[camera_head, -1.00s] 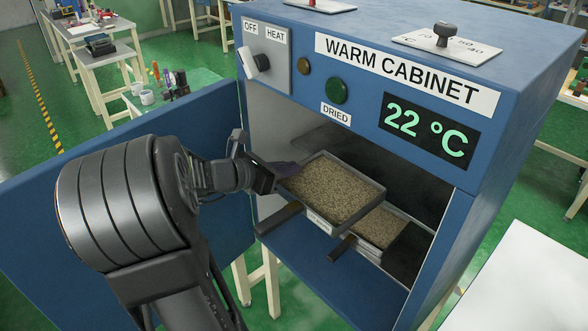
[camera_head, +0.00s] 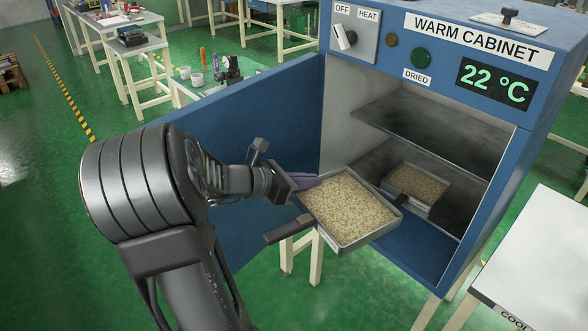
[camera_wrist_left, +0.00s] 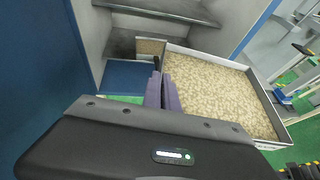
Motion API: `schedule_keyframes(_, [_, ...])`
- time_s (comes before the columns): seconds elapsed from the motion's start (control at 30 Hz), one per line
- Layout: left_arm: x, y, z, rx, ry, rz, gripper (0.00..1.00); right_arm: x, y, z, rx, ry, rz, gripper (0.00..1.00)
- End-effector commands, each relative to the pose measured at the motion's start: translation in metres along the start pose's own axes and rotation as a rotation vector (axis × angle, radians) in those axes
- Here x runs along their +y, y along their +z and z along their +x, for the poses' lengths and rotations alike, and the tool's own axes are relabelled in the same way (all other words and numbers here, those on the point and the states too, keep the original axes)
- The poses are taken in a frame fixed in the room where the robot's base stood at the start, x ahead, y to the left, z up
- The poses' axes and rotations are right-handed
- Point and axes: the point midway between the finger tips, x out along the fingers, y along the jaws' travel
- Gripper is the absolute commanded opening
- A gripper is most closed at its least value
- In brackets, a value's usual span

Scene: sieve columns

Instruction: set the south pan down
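A shallow metal pan (camera_head: 372,235) full of tan grains is in the air in front of the open warm cabinet. It is roughly level, with a dark handle (camera_head: 286,230) at its near left; its label is too small to read. My left gripper (camera_head: 308,182) is at the pan's left edge, its purple fingers shut on it. In the left wrist view the fingers (camera_wrist_left: 167,92) are together at the wall of the pan (camera_wrist_left: 272,105); the exact grip point is hidden. My right gripper is not in view.
A second grain pan (camera_head: 436,206) stands inside the warm cabinet (camera_head: 480,190) on the lower level, under an empty shelf (camera_head: 430,122). The open blue door (camera_head: 275,125) is behind my left arm. A white table (camera_head: 545,250) labelled "COOL" is at right, its visible top clear.

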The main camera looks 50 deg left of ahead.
Motion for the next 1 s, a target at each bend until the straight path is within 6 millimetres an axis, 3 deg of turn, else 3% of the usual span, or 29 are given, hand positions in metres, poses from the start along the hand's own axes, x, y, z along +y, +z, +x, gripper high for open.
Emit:
schedule_keyframes(0.37, [-0.079,-0.024,0.064,0.007,-0.259,0.100,0.00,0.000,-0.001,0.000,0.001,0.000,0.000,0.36])
schedule_keyframes(0.57, [-0.152,-0.040,0.101,0.000,-0.451,0.176,0.00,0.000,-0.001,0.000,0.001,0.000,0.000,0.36])
schedule_keyframes(0.7, [-0.218,-0.052,0.123,-0.010,-0.604,0.242,0.00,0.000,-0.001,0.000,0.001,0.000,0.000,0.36])
schedule_keyframes(0.83, [-0.258,-0.059,0.131,-0.015,-0.692,0.284,0.00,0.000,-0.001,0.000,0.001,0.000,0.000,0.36])
schedule_keyframes(1.0, [-0.278,-0.062,0.134,-0.018,-0.733,0.307,0.00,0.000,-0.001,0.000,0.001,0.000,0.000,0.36])
